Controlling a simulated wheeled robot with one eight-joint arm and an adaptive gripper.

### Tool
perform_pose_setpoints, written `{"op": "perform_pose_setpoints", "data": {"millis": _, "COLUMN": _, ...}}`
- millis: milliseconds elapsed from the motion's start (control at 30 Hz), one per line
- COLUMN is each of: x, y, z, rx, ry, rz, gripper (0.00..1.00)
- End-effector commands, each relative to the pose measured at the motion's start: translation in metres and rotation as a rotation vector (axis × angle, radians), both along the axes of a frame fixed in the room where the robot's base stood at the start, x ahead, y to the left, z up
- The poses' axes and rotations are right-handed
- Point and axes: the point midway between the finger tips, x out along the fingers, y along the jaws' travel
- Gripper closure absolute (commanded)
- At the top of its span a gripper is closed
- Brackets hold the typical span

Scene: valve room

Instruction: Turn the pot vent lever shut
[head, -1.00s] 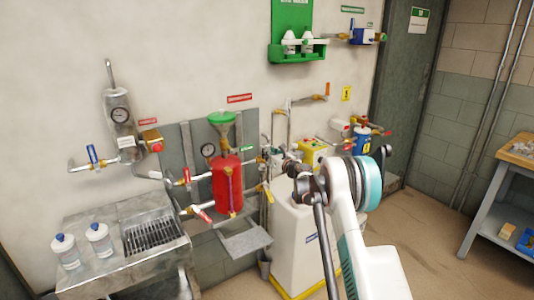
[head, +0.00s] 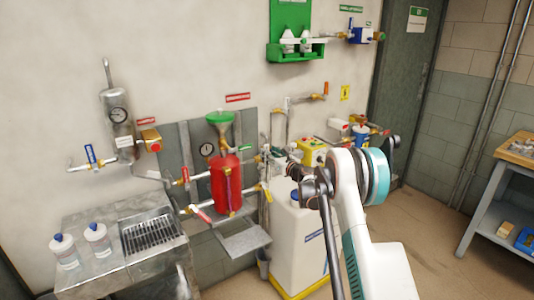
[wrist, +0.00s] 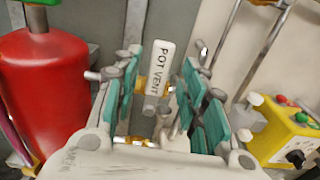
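The pot vent lever (wrist: 161,68) is a white tag-like handle lettered POT VENT. In the wrist view it stands nearly upright, leaning slightly right, above a brass fitting. My gripper (wrist: 160,92) is open, with teal-padded fingers to the left and right of the lever. A gap shows on both sides of the handle, and I cannot tell whether it lies deep between the pads. The red pot (wrist: 45,90) is just left of the gripper. It also shows in the head view (head: 227,185) with a green funnel on top. In the head view the lever cannot be made out.
A yellow box (wrist: 290,135) with coloured buttons stands right of the gripper, near thin metal pipes. In the head view, a white tank (head: 300,245) stands below my arm. A steel sink (head: 155,235) is at left, and a bench (head: 505,200) is at far right.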

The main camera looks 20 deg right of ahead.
Motion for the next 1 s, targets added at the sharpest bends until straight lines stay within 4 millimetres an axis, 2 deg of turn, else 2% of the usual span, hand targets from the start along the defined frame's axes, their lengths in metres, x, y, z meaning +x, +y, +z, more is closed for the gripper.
{"op": "perform_pose_setpoints", "data": {"millis": 200, "x": -0.046, "y": -0.012, "z": 0.0, "rx": 0.0, "ry": 0.0, "rz": -0.002, "gripper": 0.61}}
{"op": "perform_pose_setpoints", "data": {"millis": 433, "x": -0.077, "y": -0.019, "z": -0.001, "rx": 0.0, "ry": 0.0, "rz": -0.001, "gripper": 0.61}}
{"op": "perform_pose_setpoints", "data": {"millis": 600, "x": -0.085, "y": -0.021, "z": -0.001, "rx": 0.0, "ry": 0.0, "rz": -0.001, "gripper": 0.61}}
{"op": "perform_pose_setpoints", "data": {"millis": 1000, "x": -0.085, "y": -0.021, "z": -0.001, "rx": 0.0, "ry": 0.0, "rz": -0.001, "gripper": 0.61}}
